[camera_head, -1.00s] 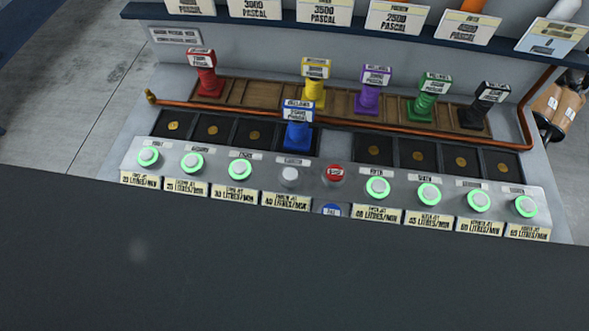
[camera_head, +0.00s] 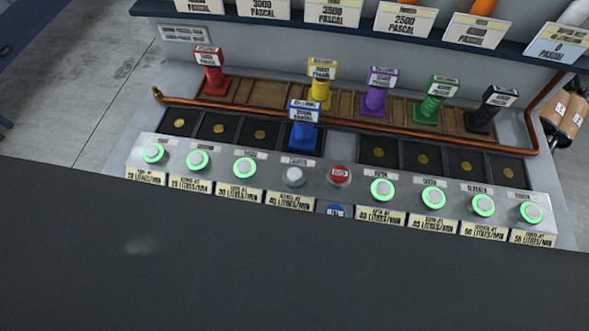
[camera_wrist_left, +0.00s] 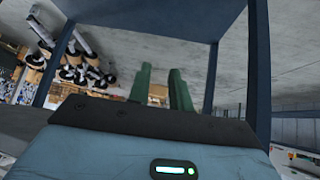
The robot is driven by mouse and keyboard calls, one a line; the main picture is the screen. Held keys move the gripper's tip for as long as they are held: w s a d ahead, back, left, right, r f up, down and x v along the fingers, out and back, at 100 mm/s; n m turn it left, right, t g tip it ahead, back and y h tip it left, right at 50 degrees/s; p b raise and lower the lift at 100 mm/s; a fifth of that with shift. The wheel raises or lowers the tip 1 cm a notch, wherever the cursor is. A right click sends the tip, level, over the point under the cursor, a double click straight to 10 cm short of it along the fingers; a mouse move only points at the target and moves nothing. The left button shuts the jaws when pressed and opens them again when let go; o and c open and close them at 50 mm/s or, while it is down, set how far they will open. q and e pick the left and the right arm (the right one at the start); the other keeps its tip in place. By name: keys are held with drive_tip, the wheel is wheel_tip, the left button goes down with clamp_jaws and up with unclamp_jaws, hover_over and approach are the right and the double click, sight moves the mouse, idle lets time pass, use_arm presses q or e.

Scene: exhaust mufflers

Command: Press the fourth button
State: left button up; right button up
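The fourth button from the left (camera_head: 294,177) is white and unlit on the sloped grey panel (camera_head: 140,142) in the head view. A blue muffler-like piece (camera_head: 303,135) stands in the slot behind it. Three buttons to its left, such as the third (camera_head: 245,167), have glowing green rings. A red button (camera_head: 338,175) is just to its right. My left gripper (camera_wrist_left: 162,85) shows only in the left wrist view, its two green fingers apart with nothing between them. It is not near the panel in that view. My right gripper is not in view.
Red (camera_head: 214,80), yellow (camera_head: 320,90), purple (camera_head: 376,100), green (camera_head: 430,108) and black (camera_head: 483,118) pieces stand on a wooden rack behind a copper pipe (camera_head: 400,132). A shelf with labels (camera_head: 330,12) is above. A dark surface fills the front.

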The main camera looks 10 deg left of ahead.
use_arm(q)
clamp_jaws()
drive_tip(key=shift+w, duration=0.1)
idle(1.0)
